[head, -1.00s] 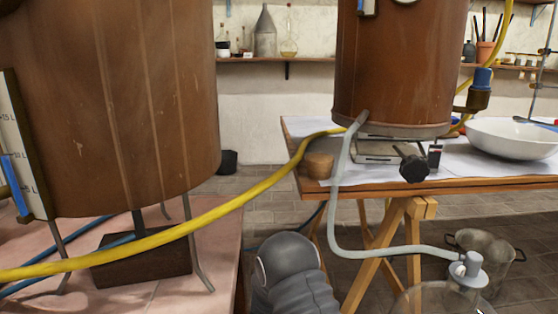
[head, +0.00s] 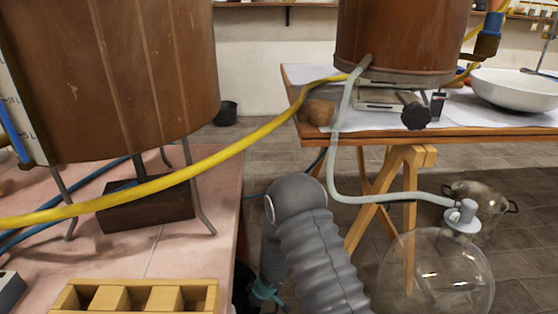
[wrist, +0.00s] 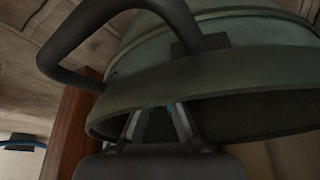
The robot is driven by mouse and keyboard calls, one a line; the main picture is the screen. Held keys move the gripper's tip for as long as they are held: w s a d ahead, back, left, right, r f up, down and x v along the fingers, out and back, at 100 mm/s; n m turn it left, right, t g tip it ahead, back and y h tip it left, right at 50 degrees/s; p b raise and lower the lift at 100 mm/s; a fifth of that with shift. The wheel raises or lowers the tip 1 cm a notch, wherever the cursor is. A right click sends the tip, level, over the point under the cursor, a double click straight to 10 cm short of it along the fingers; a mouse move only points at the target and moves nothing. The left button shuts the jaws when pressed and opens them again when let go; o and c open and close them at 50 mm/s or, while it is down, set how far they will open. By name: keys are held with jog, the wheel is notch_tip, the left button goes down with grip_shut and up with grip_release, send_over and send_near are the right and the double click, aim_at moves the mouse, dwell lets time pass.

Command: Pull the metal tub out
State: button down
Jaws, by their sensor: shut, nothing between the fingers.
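The metal tub (wrist: 230,75) is a dull grey-green vessel with a wide rim and a dark loop handle (wrist: 65,55). It fills the upper right of the wrist view, close to my gripper (wrist: 159,108). My fingers are shut and empty, with their tips at the near edge of the rim; I cannot tell whether they touch it. In the head view, my gripper (head: 266,294) is low beside the left bench, partly hidden by my arm. I cannot make out the tub clearly there.
The tiled bench (head: 215,240) stands left, with a yellow wooden rack (head: 135,299) near its front. A large glass flask (head: 435,280) and a handled pot (head: 485,203) stand right, near the trestle table (head: 410,155).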

jog(key=shift+w+d, duration=0.1)
jog(key=shift+d, duration=1.85)
jog(key=d+p, duration=0.2)
jog(key=d, duration=0.4)
jog(key=shift+w, duration=0.2)
jog(key=shift+d, duration=0.1)
jog(key=shift+w+d+p, duration=0.2)
jog(key=shift+d+p, duration=1.5)
jog(key=shift+d, duration=1.3)
